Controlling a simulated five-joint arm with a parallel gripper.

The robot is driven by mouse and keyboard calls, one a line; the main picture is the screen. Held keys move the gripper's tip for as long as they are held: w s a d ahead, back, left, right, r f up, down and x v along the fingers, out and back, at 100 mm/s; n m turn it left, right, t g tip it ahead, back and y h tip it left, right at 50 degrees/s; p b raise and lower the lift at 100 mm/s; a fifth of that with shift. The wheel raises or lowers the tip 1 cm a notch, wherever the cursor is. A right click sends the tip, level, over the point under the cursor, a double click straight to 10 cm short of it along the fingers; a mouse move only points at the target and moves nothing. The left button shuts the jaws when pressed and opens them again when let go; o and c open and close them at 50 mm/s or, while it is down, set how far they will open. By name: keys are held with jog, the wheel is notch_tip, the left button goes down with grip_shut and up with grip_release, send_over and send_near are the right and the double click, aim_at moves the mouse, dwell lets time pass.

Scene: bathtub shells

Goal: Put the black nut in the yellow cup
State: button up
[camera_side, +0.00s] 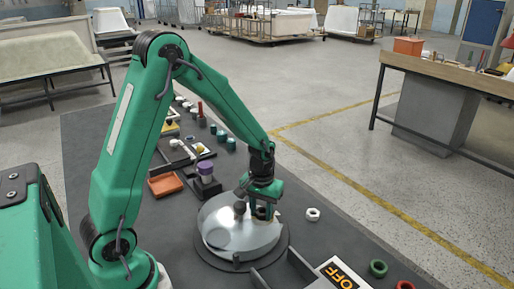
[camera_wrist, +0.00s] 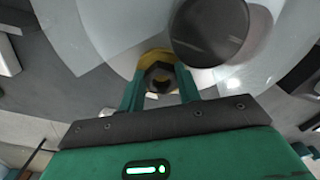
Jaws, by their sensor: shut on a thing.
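My gripper (camera_side: 262,212) is over the right part of a shiny silver dome (camera_side: 225,225) with a dark round knob (camera_wrist: 210,30). In the wrist view, my gripper (camera_wrist: 160,82) is shut on the black nut (camera_wrist: 160,77), held upright between the fingertips with its hole facing the camera. A yellow rounded thing (camera_wrist: 153,55), likely the yellow cup, shows just behind the nut. Most of it is hidden by the nut and fingers. I cannot tell whether nut and cup touch. The cup is not clear in the side view.
A white nut (camera_side: 313,214) lies right of the dome; a green ring (camera_side: 378,268) is nearer the front. A purple-topped piece (camera_side: 205,170), an orange tray (camera_side: 165,184) and several small parts lie behind and left. An OFF sign (camera_side: 343,277) is at the front.

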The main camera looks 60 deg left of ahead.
aim_at(261, 213)
jog(key=shift+f, duration=0.25)
jog(key=o, duration=1)
jog(key=shift+c, duration=0.2)
jog(key=shift+o, duration=0.3)
jog(key=shift+r, duration=0.25)
notch_tip(261, 213, up, 13)
